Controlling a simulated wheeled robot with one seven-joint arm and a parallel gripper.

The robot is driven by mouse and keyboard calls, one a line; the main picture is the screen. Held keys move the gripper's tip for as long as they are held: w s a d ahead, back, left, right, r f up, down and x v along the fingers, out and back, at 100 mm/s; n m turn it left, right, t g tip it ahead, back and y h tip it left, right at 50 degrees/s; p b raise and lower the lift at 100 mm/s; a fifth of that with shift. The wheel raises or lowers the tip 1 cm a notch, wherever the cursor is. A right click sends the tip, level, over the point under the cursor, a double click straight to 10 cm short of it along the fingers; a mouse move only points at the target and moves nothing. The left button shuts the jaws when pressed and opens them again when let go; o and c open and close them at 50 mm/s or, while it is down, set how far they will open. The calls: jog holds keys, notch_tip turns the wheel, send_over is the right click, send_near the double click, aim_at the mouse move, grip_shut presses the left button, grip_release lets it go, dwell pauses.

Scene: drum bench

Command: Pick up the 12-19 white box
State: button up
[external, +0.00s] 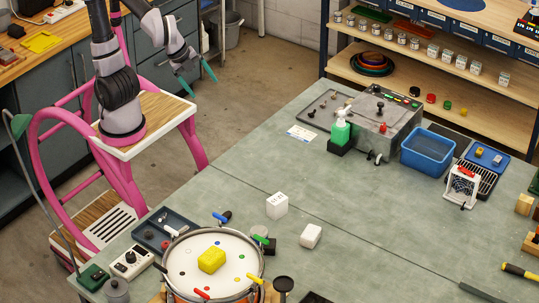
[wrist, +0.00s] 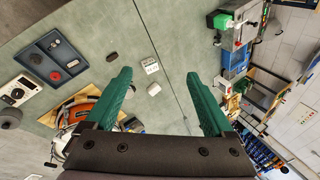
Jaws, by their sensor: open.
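A white box (external: 277,205) with dark print on top stands on the green-grey bench, near the drum. A second white box (external: 310,236) lies to its lower right, with no print that I can make out. In the wrist view the printed box (wrist: 150,65) and the plainer one (wrist: 154,89) show between and beyond my fingers. The print is too small to read. My gripper (external: 200,83) is open and empty, its green fingers high and well away from both boxes, off the bench's left side; it also shows in the wrist view (wrist: 160,74).
A drum (external: 190,258) with a yellow block (external: 212,260) on it stands at the front left. The bench around the boxes' far side is clear.

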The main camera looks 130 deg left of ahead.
jog(key=w+a+f+m+y, duration=0.1)
jog(key=w+f+m+y, duration=0.2)
jog(key=w+f, duration=0.4)
jog(key=w+a+f+m+g+y, duration=0.1)
jog(key=w+f+m+y, duration=0.2)
jog(key=w+f, duration=0.5)
jog(key=w+a+f+m+y, duration=0.1)
jog(key=w+f+m+y, duration=0.3)
jog(key=w+f, duration=0.4)
notch_tip(320, 180, down, 8)
jog(key=shift+w+a+r+g+y, duration=0.15)
jog(key=shift+g+y, duration=0.15)
jog(key=shift+y, duration=0.2)
jog(key=d+m+t+y, duration=0.1)
jog(key=d+m+y, duration=0.1)
jog(key=m, duration=0.2)
send_near(284, 196)
jog(key=a, duration=0.1)
jog(key=a+f, duration=0.1)
jog(key=a, duration=0.1)
jog(key=shift+a+t, duration=0.1)
jog(key=shift+t, duration=0.2)
jog(key=shift+a+f, duration=0.2)
jog(key=shift+w+a+r, duration=0.1)
jog(key=shift+w+a, duration=0.1)
jog(key=shift+a, duration=0.95)
jog(key=shift+w+a, duration=0.15)
jog(key=shift+a, duration=1)
jog(key=shift+w+a, duration=0.2)
jog(key=shift+a, duration=0.95)
